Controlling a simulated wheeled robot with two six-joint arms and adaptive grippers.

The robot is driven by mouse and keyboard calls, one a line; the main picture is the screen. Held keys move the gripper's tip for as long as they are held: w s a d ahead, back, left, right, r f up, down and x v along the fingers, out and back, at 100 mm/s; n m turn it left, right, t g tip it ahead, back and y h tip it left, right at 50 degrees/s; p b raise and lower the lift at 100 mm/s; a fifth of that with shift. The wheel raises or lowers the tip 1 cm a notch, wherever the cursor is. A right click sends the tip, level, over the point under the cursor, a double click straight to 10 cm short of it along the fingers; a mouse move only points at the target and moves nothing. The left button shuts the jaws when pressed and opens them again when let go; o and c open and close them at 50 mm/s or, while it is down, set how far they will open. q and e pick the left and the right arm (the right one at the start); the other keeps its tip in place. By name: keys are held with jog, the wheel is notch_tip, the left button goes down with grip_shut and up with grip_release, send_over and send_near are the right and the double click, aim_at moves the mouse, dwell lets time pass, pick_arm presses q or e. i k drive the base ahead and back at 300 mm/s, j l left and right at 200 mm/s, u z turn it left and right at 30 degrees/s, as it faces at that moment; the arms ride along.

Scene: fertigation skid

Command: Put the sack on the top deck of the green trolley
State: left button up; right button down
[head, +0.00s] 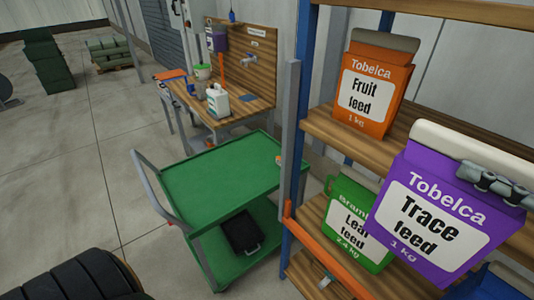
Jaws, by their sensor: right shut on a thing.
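A purple Trace feed sack (440,215) is large at the right, tilted, in front of the wooden shelves. My right gripper (492,184) is shut on its upper part. The green trolley stands left of the shelving. Its top deck (215,175) looks bare apart from a small orange and pale item at its right edge, partly behind the shelf post. A black case (241,232) lies on the trolley's lower deck. My left gripper is not in view.
An orange Fruit feed sack (370,95) stands on the upper shelf. A green Leaf feed sack (345,222) is below, partly hidden by the purple sack. A blue-grey shelf post (290,150) stands beside the trolley. A workbench (245,105) with bottles is behind.

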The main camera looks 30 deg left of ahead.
aim_at(238, 168)
jog(key=k+u, duration=0.1)
jog(key=k, duration=0.4)
jog(key=u, duration=1.4)
jog(key=i+u, duration=0.2)
jog(key=i, duration=0.35)
jog(key=i+l, duration=0.2)
jog(key=i, duration=0.25)
jog(key=i+l, duration=0.25)
jog(key=i, duration=0.25)
